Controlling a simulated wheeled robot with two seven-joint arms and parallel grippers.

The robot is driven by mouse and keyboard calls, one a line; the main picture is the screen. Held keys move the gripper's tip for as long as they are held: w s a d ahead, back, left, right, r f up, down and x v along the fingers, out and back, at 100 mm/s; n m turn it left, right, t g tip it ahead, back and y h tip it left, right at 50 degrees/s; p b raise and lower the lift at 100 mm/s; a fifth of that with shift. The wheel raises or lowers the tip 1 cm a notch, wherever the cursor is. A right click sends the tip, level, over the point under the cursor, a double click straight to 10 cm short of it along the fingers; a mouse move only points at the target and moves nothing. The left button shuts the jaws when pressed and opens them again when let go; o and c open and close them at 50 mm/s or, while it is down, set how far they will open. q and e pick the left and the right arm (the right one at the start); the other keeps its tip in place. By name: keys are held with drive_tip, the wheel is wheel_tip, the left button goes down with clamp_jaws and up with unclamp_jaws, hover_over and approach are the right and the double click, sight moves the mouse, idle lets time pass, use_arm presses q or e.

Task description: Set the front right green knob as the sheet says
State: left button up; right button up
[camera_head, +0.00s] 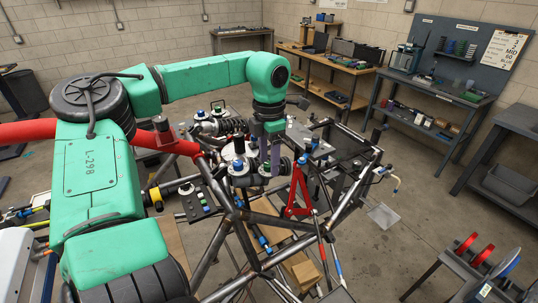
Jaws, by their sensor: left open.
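The sheet (503,48) hangs on the grey pegboard at the upper right; "MID" and "60" are legible, its other lines too small to read surely. The tube chassis (225,232) stands in the middle with several round knobs and fittings on it, some with blue tops (238,164). A small dark panel (195,201) on its left side carries small green and pale spots. I cannot tell which part is the front right green knob. My left gripper (274,160) points down over the chassis, open, its fingers partly blending with the parts behind. My right gripper is out of view.
A red A-shaped arm (298,190) and dark tubes crowd the space just right of my left gripper. A wooden workbench (325,62) and a grey shelf bench (430,92) stand behind. A low stand with red discs (467,243) is at lower right.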

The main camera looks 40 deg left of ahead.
use_arm(q)
drive_tip(key=shift+s+d, duration=0.1)
drive_tip(key=shift+d, duration=0.05)
drive_tip(key=shift+c, duration=0.7)
clamp_jaws()
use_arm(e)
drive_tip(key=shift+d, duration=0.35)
use_arm(q)
drive_tip(key=shift+m, duration=0.3)
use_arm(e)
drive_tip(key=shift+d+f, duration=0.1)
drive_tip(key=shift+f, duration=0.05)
use_arm(q)
drive_tip(key=m+b, duration=0.1)
drive_tip(key=m, duration=0.1)
drive_tip(key=shift+m, duration=2.6)
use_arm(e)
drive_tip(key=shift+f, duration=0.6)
use_arm(q)
drive_tip(key=shift+o, duration=0.7)
unclamp_jaws()
